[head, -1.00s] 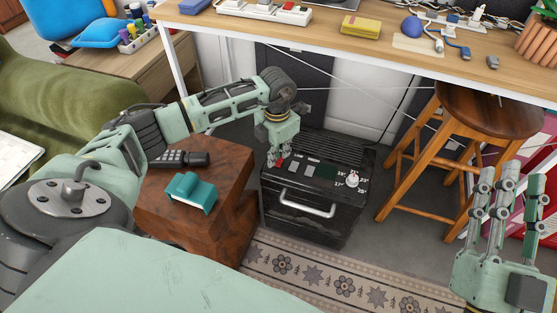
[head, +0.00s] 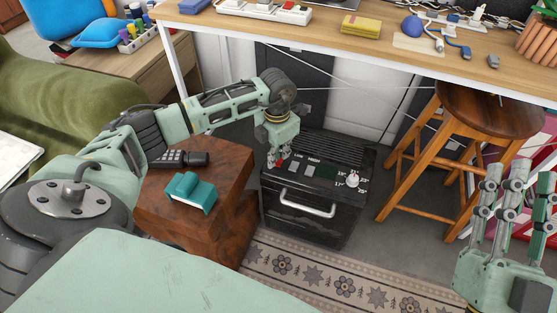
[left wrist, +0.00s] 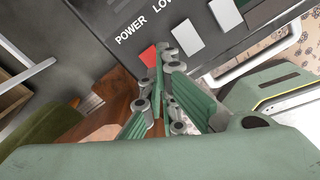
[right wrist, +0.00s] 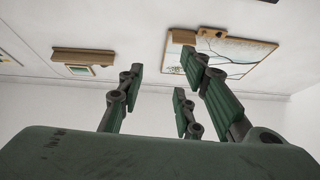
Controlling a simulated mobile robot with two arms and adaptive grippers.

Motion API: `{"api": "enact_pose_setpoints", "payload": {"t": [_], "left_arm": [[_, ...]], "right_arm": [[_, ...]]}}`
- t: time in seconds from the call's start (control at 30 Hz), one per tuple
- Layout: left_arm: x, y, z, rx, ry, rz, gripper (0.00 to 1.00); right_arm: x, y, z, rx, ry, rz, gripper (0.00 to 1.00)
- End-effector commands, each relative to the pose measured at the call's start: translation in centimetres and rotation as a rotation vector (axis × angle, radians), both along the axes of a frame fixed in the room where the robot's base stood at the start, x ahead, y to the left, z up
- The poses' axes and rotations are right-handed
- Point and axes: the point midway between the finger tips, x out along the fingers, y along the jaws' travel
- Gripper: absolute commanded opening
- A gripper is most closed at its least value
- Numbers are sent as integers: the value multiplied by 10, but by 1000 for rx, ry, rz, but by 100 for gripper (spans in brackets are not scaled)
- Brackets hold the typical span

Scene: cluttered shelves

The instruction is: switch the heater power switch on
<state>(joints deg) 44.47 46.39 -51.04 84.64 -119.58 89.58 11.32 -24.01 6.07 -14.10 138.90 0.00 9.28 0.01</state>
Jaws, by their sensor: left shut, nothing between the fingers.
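The black heater (head: 305,205) stands on the floor under the desk, with a silver front handle, a white dial and a row of switches on its sloped panel. The red power switch (left wrist: 149,56) is beside the word POWER in the left wrist view, partly hidden by my fingers. My left gripper (head: 274,160) is shut and empty, its fingertips at the red switch; whether they touch it I cannot tell. Two pale switches (left wrist: 187,36) sit to the right of it. My right gripper (head: 515,175) is raised at the right, fingers spread apart, holding nothing.
A wooden block table (head: 225,160) with a teal object (head: 191,192) and a dark phone-like object stands left of the heater. A wooden stool (head: 450,150) stands to the right. The desk (head: 330,45) overhangs behind. A patterned rug (head: 345,285) lies in front.

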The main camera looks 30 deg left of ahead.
Motion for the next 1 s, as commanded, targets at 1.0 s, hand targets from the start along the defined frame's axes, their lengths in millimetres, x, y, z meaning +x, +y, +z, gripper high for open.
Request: {"api": "enact_pose_setpoints", "payload": {"t": [1.0], "left_arm": [[0,0,-6,0,0,0,0]], "right_arm": [[-9,-1,13,22,-79,5,32]]}}
